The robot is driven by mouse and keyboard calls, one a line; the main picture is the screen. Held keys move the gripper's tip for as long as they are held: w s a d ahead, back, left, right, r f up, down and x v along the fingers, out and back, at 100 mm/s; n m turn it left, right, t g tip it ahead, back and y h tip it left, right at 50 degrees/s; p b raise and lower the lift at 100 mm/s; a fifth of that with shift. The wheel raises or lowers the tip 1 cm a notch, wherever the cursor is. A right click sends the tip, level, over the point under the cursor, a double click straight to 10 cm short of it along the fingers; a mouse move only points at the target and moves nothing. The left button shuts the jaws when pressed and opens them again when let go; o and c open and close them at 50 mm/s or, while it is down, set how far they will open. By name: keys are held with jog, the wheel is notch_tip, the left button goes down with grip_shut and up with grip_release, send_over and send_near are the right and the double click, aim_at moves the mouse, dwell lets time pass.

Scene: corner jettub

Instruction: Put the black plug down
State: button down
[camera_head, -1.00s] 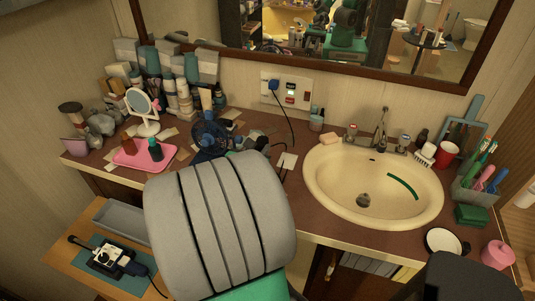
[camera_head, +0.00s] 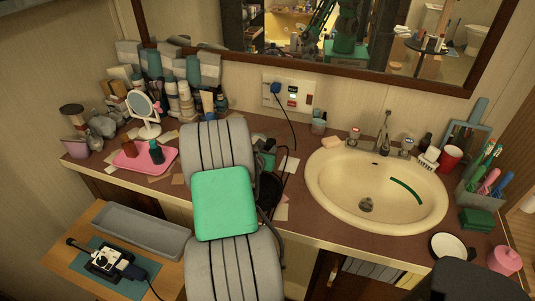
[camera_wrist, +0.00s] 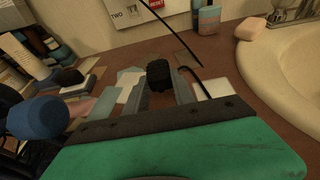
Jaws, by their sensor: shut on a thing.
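The black plug (camera_wrist: 158,70) is between the fingertips of my gripper (camera_wrist: 158,88) in the wrist view. My gripper is shut on it, low over the brown counter (camera_wrist: 235,52). I cannot tell whether the plug touches the counter. In the head view my own arm stands over the counter's middle and hides most of my gripper and the plug.
Loose papers (camera_wrist: 218,88) lie around the gripper. A blue plug (camera_head: 275,88) with a black cord sits in the wall socket panel. A pink tray (camera_head: 132,166) and crowded bottles are left.

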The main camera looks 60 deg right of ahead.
notch_tip(320, 180, down, 2)
